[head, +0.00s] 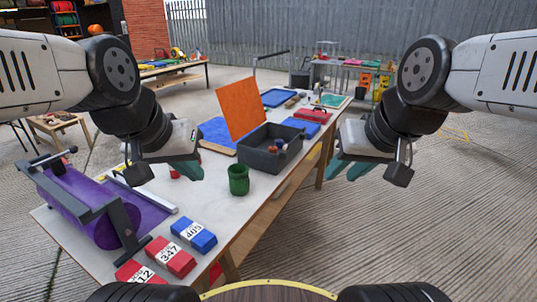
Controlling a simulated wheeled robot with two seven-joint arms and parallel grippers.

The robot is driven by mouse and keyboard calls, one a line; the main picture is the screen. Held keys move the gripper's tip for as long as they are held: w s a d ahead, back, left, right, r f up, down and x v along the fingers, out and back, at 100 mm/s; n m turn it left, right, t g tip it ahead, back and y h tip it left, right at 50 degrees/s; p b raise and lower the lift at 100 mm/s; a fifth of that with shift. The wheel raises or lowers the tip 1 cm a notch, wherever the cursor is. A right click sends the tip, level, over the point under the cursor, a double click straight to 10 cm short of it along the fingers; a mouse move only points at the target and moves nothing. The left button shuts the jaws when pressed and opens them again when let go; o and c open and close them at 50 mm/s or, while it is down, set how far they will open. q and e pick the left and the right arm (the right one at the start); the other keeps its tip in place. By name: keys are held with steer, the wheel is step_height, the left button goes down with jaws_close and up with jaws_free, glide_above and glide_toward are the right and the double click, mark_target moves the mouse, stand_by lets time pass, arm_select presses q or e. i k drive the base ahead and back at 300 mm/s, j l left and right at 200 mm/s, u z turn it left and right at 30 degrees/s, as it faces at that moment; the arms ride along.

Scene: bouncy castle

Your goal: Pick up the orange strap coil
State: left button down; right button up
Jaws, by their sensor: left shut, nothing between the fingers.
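I cannot make out an orange strap coil for certain. A small rounded orange item (95,29) sits far off at the upper left, by the shelves; it is too small to tell what it is. My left gripper (190,171) is shut and empty above the white table, left of the green cup. My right gripper (346,170) hangs beyond the table's right edge, with nothing visible in it; its finger gap is unclear.
The white table (206,203) holds a purple roll in a frame (85,210), numbered blocks (170,256), a green cup (238,180), a grey bin (270,158) and an upright orange panel (242,103). Concrete floor (430,225) at right is mostly clear.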

mark_target(272, 149)
steer(key=i+l, duration=0.15)
steer(key=i+u, duration=0.15)
steer(key=u, duration=0.35)
steer(key=i+l+u, duration=0.25)
steer(key=l+u, duration=0.25)
steer(key=i+l+u, duration=0.2)
steer(key=l, duration=0.15)
steer(key=i+l, duration=0.1)
steer(key=l, duration=0.35)
steer(key=i+l+u, duration=0.1)
steer(key=l, duration=0.35)
steer(key=i+l, duration=0.15)
steer(key=l, duration=0.3)
steer(key=u, duration=0.05)
